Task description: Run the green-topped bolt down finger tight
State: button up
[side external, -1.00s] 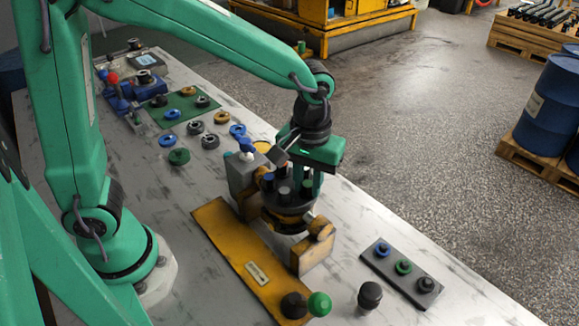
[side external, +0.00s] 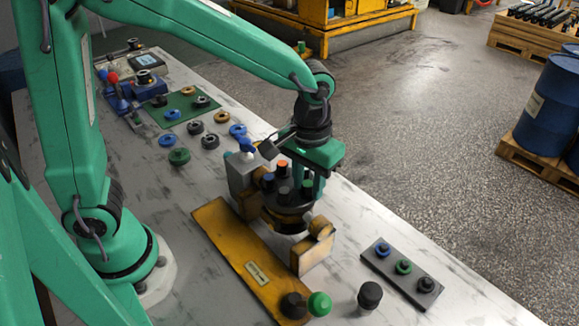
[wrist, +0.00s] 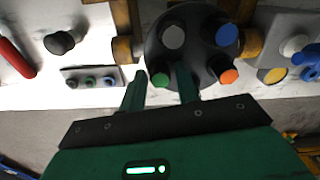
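The green-topped bolt (wrist: 160,80) stands in the dark round motor head (wrist: 209,62), at the edge nearest my gripper in the wrist view. In the side view its green top (side external: 307,185) is at the head's right, close by my fingers. My gripper (wrist: 161,86) is open, with one finger on each side of the bolt. A gap shows between each finger and the green top in the wrist view. Orange (wrist: 229,76), blue (wrist: 227,35) and grey (wrist: 173,37) topped bolts stand in the same head.
The motor sits in a yellow fixture (side external: 312,256) on the bench. A dark tray (side external: 383,249) with blue, green and dark pieces lies to the right. Black (side external: 370,295) and green (side external: 320,303) knobs stand in front. Rings and a green mat (side external: 186,101) lie behind left.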

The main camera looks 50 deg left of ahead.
aim_at(306, 183)
jog(key=shift+r, duration=0.2)
dwell(0.5)
jog(key=shift+r, duration=3.8)
jog(key=shift+s+a+r, duration=0.1)
jog(key=shift+a, duration=0.05)
jog(key=s+a+r+m+t, duration=0.1)
jog(key=s+a+t, duration=0.4)
jog(key=s+a, duration=0.6)
jog(key=a, duration=0.3)
jog(key=shift+a+r+m+t, duration=0.25)
jog(key=shift+r+m+t, duration=0.05)
jog(key=shift+m, duration=0.1)
jog(key=shift+s, duration=0.1)
